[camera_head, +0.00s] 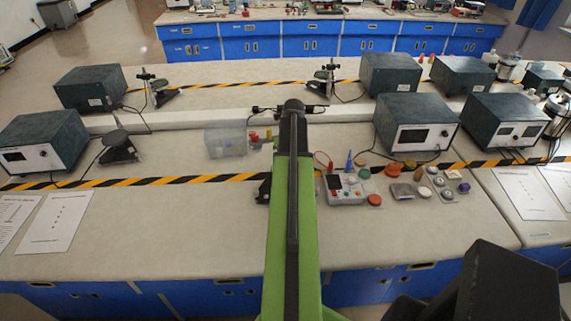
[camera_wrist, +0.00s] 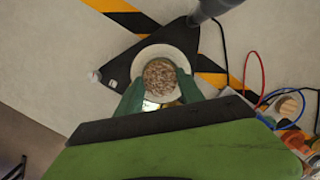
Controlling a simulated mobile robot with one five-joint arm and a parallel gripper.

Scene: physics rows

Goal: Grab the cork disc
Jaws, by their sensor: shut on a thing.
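The cork disc (camera_wrist: 160,75) is a round, speckled brown piece in the middle of the wrist view. My gripper (camera_wrist: 161,92) has its green fingers on either side of the disc and is shut on it. A pale round plate (camera_wrist: 172,52) shows around the disc, on a black triangular stand base (camera_wrist: 118,70). I cannot tell whether the disc touches the plate. In the head view my green arm hides the gripper and disc, and only a bit of the black base (camera_head: 263,190) shows beside the arm.
A grey meter with a screen (camera_head: 346,189) and several small coloured parts lie right of my arm. A clear bin (camera_head: 225,142) stands to the left. Striped tape (camera_head: 130,181) crosses the bench. Red and blue wires (camera_wrist: 262,88) lie right of the stand. The front left bench is mostly clear.

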